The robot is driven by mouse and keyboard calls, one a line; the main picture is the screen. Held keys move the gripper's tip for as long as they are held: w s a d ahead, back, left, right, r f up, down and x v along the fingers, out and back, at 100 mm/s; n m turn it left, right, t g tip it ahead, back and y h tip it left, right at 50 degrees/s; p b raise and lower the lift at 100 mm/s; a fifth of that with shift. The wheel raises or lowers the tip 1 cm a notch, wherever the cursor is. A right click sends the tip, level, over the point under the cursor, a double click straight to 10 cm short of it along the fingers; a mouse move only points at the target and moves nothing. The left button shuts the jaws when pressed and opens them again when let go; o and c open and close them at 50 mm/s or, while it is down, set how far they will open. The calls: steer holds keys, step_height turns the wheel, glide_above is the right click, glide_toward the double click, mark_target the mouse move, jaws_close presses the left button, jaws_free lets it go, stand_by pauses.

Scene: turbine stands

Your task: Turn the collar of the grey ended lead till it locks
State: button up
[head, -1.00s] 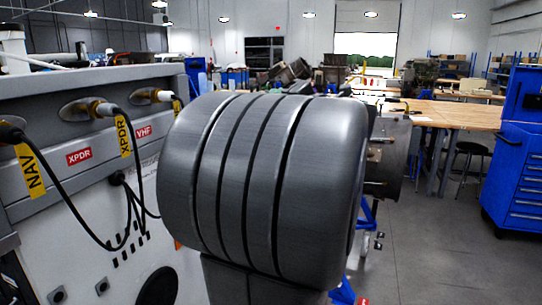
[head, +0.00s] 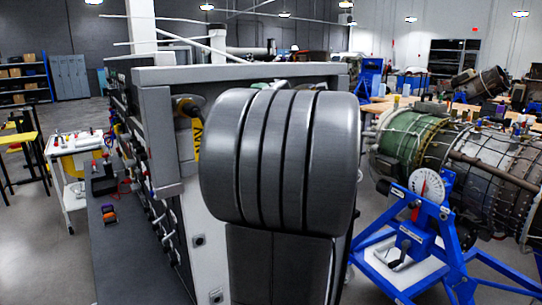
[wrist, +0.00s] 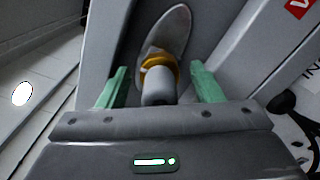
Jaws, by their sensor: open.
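In the wrist view a lead with a grey rounded end (wrist: 158,88) points towards the camera. Its gold collar (wrist: 160,62) sits against an oval metal plate (wrist: 172,30) on the grey panel. My gripper (wrist: 160,70) is open, with one green finger on each side of the lead and visible gaps to both. The gripper body hides the nearer part of the lead.
A red label (wrist: 298,7) is at the wrist view's upper right, with a black cable end (wrist: 282,103) below it. In the head view a blue stand (head: 420,240) holds a turbine (head: 470,165) at right. A white cart (head: 75,165) stands at left.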

steer(key=shift+w+a, duration=0.2)
steer(key=shift+w, duration=0.15)
stand_by(0.3)
steer(key=c, duration=0.7)
steer(key=o, duration=0.7)
steer(key=b+v, duration=0.2)
steer(key=v, duration=1.2)
steer(key=shift+w+a+r, duration=0.1)
steer(key=shift+w, duration=0.05)
